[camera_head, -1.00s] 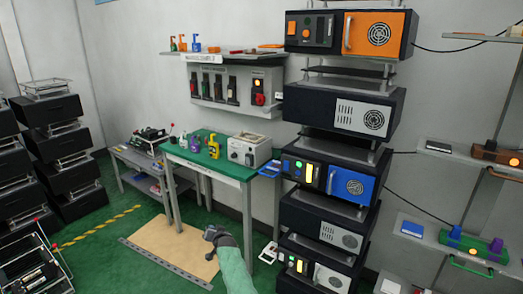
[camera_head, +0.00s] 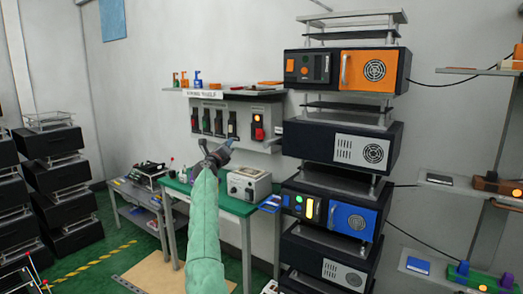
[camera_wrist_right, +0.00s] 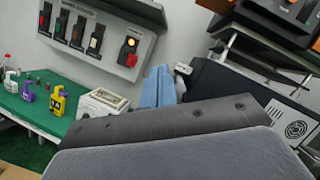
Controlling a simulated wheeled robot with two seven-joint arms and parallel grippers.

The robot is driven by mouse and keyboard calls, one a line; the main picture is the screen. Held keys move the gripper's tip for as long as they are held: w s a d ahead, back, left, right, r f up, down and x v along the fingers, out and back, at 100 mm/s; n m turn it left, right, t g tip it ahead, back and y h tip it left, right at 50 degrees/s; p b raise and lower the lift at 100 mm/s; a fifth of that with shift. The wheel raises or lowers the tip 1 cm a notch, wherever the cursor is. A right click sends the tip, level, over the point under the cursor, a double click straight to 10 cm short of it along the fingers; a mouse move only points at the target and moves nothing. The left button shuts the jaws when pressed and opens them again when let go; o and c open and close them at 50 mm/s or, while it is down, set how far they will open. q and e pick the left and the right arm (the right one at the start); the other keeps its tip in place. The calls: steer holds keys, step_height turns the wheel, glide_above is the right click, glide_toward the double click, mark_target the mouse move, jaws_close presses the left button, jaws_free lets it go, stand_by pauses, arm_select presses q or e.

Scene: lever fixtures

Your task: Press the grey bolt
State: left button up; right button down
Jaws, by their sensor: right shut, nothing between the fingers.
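A grey wall panel (camera_head: 257,108) carries a row of several dark slotted fixtures. The rightmost slot (camera_head: 232,124) has a pale insert, also seen in the right wrist view (camera_wrist_right: 96,39). No part is clearly a grey bolt at this size; I cannot tell which one it is. My right gripper (camera_head: 227,146) is raised in front of the panel's lower edge, shut and empty. Its pale blue fingers (camera_wrist_right: 158,88) show in the right wrist view, apart from the fixtures in the picture. My left gripper is not in view.
A switch with a lit orange lamp and red knob (camera_head: 257,127) is at the panel's right. Below stand a green table (camera_head: 236,206) and a white box (camera_head: 250,183). A tall equipment stack (camera_head: 338,145) rises to the right. A shelf (camera_head: 225,91) runs above.

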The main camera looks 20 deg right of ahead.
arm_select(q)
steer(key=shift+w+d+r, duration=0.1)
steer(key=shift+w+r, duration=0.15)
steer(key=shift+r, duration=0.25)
arm_select(e)
steer(key=s+d+f+m+g+h, duration=0.1)
steer(key=s+d+f+m+g, duration=0.2)
steer(key=m, duration=0.7)
steer(key=d+f+g, duration=0.1)
steer(key=d+g, duration=0.1)
steer(key=g, duration=0.1)
steer(key=shift+f+m, duration=0.3)
steer(key=shift+f, duration=0.05)
